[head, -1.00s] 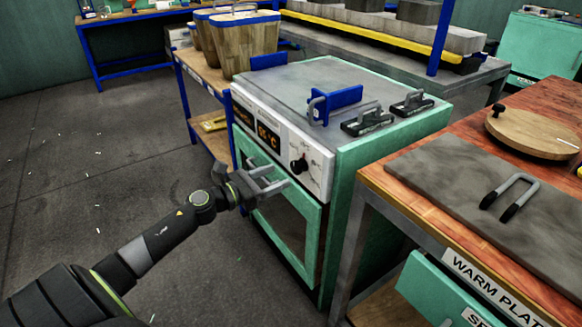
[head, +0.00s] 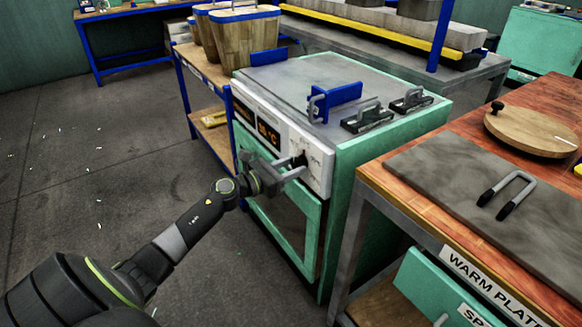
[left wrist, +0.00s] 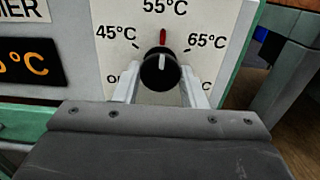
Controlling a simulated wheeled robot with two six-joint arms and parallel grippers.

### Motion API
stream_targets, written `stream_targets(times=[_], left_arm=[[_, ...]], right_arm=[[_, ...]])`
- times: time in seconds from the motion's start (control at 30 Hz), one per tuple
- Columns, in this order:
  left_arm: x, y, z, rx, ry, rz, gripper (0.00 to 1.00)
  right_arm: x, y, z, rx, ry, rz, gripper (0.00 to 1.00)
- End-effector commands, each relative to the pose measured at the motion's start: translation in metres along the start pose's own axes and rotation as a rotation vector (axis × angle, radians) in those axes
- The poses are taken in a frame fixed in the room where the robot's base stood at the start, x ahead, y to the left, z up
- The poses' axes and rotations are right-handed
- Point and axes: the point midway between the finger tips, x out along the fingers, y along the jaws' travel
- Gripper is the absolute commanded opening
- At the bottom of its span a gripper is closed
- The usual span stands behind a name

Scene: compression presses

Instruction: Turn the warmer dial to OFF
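The warmer (head: 335,170) is a mint-green cabinet with a white front panel. Its black round dial (left wrist: 160,72) has a white line and a red pointer directed up at 55°C in the left wrist view. The 45°C and 65°C marks show on either side; an OFF mark is mostly hidden at lower left. My left gripper (head: 300,165) is at the panel, and its fingers (left wrist: 160,91) stand apart on either side of the dial's lower part. A gap shows between fingers and dial, so it is open. In the head view the gripper partly hides the dial. My right gripper is not in view.
An orange temperature display (head: 268,132) is left of the dial. A blue bracket (head: 338,100) and toggle clamps (head: 368,117) sit on the warmer's top. A wooden table (head: 420,170) with a grey plate stands close on the right. Open floor (head: 90,190) lies at left.

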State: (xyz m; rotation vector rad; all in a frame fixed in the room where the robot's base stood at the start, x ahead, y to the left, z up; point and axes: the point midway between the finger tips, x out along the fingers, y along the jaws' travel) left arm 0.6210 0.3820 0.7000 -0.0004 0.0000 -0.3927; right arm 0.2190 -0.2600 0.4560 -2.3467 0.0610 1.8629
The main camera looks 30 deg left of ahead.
Motion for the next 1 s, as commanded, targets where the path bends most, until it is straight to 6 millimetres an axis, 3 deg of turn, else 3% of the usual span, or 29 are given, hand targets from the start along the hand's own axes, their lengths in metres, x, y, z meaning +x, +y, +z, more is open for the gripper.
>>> stream_targets(times=[0.1, 0.47, 0.93, 1.0], left_arm=[[0.000, 0.000, 0.000, 0.000, 0.000, 0.000, 0.15], [0.000, 0.000, 0.001, -0.064, 0.001, 0.001, 0.15], [0.000, 0.000, 0.003, -0.444, 0.001, 0.002, 0.15], [0.000, -0.001, 0.003, -0.511, 0.001, 0.002, 0.15]], right_arm=[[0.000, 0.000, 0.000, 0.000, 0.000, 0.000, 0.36], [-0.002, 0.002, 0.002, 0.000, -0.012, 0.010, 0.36], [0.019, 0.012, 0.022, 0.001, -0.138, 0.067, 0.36], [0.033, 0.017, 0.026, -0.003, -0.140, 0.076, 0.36]])
